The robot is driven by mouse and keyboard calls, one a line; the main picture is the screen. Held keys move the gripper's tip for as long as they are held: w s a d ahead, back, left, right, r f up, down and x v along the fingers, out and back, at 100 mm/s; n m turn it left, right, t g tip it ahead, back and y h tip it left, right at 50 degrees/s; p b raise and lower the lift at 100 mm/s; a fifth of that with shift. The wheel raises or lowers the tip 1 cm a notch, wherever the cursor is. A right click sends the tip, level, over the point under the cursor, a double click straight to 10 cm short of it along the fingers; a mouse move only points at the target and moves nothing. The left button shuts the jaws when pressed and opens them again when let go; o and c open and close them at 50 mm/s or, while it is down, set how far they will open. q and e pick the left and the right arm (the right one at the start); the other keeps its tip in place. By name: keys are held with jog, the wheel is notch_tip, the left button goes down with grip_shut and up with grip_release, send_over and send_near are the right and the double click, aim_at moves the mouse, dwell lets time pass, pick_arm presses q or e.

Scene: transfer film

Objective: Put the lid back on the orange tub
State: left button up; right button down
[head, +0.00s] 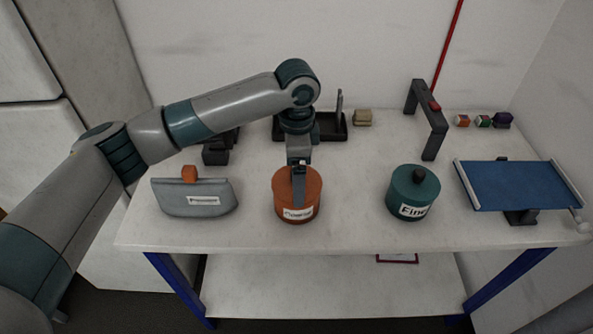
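The orange tub (312,210) stands upright near the front middle of the white table, with a white label on its front. My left gripper (299,188) points straight down over the middle of the tub's top, and its fingers overlap the top and front of the tub in this view. A lid cannot be told apart from the tub, and the fingers hide the centre of the top. I cannot tell whether the fingers are open or shut on something. My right gripper is not in view.
A teal tub (402,205) with a dark knob stands to the right. A grey labelled piece with an orange block (190,174) stands left. A blue board (522,184) lies at the right. Behind are a dark tray (335,130), a grey arch (430,120) and small blocks (483,121).

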pick_arm(q)
jog(key=shift+p, duration=1)
dwell(1.4)
jog(key=shift+f+p, duration=0.15)
jog(key=shift+p, duration=1)
dwell(1.7)
dwell(0.3)
jog(key=o, duration=0.8)
jog(key=shift+r+p, duration=3.5)
jog(key=shift+p, duration=0.15)
jog(key=shift+c, duration=0.6)
